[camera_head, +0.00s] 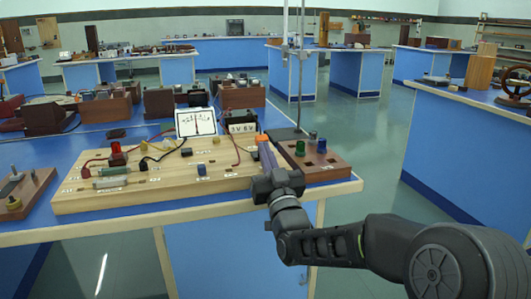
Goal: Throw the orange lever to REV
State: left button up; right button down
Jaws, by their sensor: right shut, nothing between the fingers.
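A small orange piece (261,138), which looks like the lever's tip, shows at the right end of the pale wooden circuit board (110,201). My right gripper (266,152) comes in from the lower right and is shut and empty, right at the orange piece. I cannot tell whether they touch. The gripper covers the lever's lower part and base, so its tilt and any REV marking are hidden. My left gripper is out of view.
A white-faced meter (196,123) and a block marked 5V 6V (243,128) stand behind the board. A dark wooden base (328,171) with green and blue knobs sits right of the gripper. A metal stand rod (301,70) rises behind. Open floor lies right of the bench.

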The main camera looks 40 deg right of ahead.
aim_at(261, 136)
jog(key=shift+r, duration=0.1)
dwell(0.3)
